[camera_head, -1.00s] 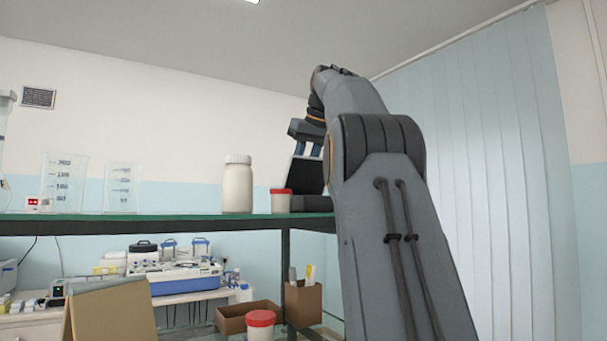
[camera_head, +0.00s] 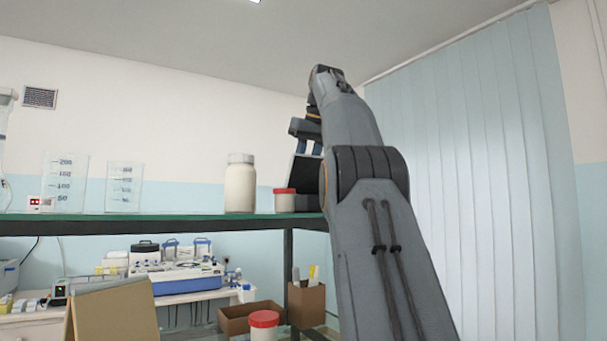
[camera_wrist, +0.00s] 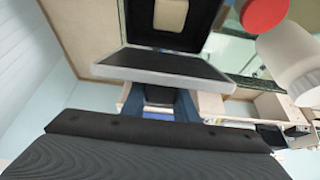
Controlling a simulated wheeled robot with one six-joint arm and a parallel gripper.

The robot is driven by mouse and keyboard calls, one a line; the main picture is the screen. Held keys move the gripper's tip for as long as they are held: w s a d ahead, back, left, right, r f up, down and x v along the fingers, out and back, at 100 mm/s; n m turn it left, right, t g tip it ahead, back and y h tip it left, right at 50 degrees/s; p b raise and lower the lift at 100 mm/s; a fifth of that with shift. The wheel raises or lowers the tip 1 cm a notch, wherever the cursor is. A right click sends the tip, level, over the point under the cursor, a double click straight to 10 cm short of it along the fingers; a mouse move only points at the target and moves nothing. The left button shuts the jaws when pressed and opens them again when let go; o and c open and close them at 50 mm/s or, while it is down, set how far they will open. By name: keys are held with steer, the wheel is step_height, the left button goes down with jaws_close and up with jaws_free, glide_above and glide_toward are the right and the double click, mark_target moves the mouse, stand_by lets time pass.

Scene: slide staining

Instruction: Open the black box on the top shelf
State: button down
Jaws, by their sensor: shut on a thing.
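The black box (camera_head: 309,203) stands at the right end of the top shelf (camera_head: 150,225), partly hidden behind a small red-capped jar and my arm. Its lid (camera_head: 306,172) is raised and steeply tilted. In the wrist view, the box's dark interior (camera_wrist: 200,22) shows at the top with a beige item in it, and the lid (camera_wrist: 165,65) with its pale rim lies nearer the camera. My gripper (camera_head: 308,148) is above the lid, its blue fingers pointing down to it. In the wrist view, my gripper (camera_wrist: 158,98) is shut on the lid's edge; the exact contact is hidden.
The red-capped jar (camera_head: 284,201) stands close to the box, with a white bottle (camera_head: 240,185) left of it. Two clear beakers (camera_head: 65,185) stand farther left. A cardboard holder (camera_head: 306,303) and another red-capped jar (camera_head: 263,328) are below the shelf. Pale blinds (camera_head: 470,170) hang at right.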

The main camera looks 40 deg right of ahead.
steer(key=c, duration=1.4)
jaws_free()
steer(key=shift+r, duration=0.2)
steer(key=shift+s+r, duration=0.25)
steer(key=shift+s, duration=0.05)
steer(key=s+b, duration=0.7)
steer(key=s, duration=0.5)
steer(key=shift+a+b, duration=0.4)
steer(key=shift+a, duration=0.05)
